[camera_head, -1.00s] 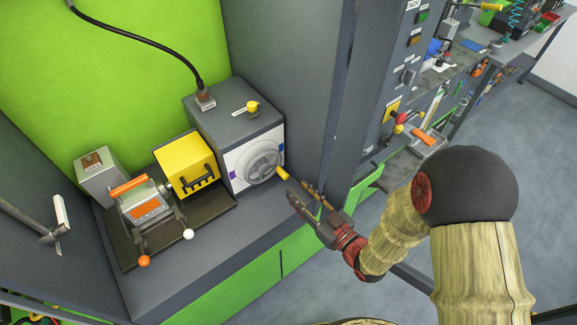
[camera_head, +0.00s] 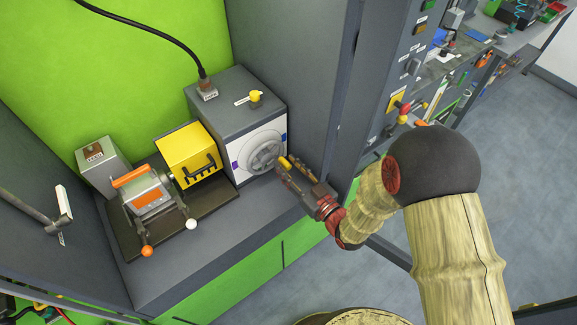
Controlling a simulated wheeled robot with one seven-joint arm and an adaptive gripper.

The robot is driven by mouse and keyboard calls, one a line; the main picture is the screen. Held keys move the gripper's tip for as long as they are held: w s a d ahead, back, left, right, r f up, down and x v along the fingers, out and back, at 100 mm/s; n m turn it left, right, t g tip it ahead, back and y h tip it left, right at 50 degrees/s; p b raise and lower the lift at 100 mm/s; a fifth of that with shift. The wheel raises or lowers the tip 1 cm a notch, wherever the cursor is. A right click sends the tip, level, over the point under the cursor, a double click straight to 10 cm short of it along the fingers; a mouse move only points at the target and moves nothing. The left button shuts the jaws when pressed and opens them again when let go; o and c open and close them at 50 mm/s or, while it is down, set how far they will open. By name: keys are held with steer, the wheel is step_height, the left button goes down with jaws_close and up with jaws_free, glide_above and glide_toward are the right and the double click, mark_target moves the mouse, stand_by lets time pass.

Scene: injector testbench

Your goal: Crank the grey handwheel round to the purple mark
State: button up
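The grey handwheel (camera_head: 263,154) sits on the white front plate of a dark grey box (camera_head: 232,105). Its yellow crank knob (camera_head: 284,162) sticks out at the wheel's lower right. A purple mark (camera_head: 236,166) is at the plate's left edge, and a blue mark (camera_head: 284,138) is at its right edge. My gripper (camera_head: 287,172) is at the yellow knob, with its fingers apart. The fingers appear to be beside or around the knob; I cannot tell whether they touch it.
A yellow box (camera_head: 188,150) and a clamp-like device with an orange handle (camera_head: 143,188) stand left of the wheel's box. A grey cabinet wall (camera_head: 305,80) rises close on the right. The bench's front strip (camera_head: 200,250) is clear.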

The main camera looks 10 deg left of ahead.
steer(key=shift+c, duration=0.5)
steer(key=c, duration=0.7)
jaws_close()
steer(key=shift+f, duration=0.1)
